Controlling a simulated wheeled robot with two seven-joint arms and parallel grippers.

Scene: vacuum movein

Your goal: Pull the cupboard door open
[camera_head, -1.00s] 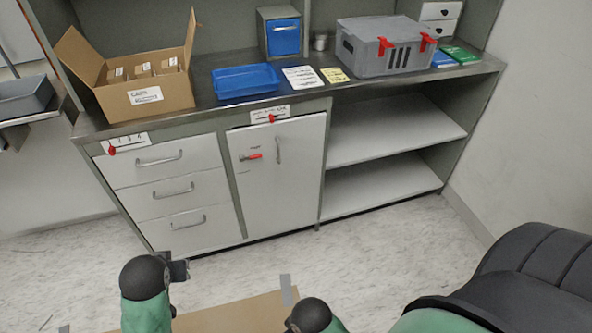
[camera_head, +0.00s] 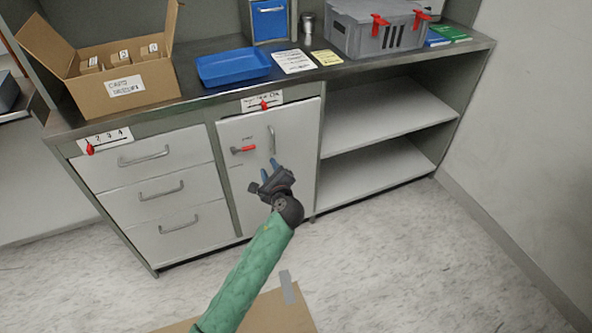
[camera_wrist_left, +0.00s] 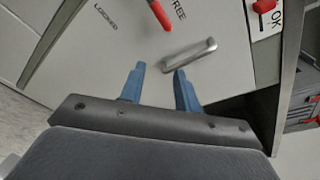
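The white cupboard door (camera_head: 240,190) is closed, between the drawers and the open shelves. Its vertical metal handle (camera_head: 272,140) is near the right edge; it also shows in the left wrist view (camera_wrist_left: 190,55). A red latch lever (camera_head: 243,150) sits left of the handle; in the left wrist view the red lever (camera_wrist_left: 160,14) lies by the words "FREE" and "LOCKED", its tip nearer "FREE". My left gripper (camera_head: 271,168) is in front of the door just below the handle. Its blue fingers (camera_wrist_left: 157,82) are apart and empty, close to the handle. My right gripper is not in view.
A red slider (camera_head: 264,104) is on the label above the door. Three white drawers (camera_head: 160,190) are to the left, white open shelves (camera_head: 385,115) to the right. The counter holds an open carton (camera_head: 125,90), a blue tray (camera_head: 233,67) and a grey case (camera_head: 375,30). The floor in front is mostly clear.

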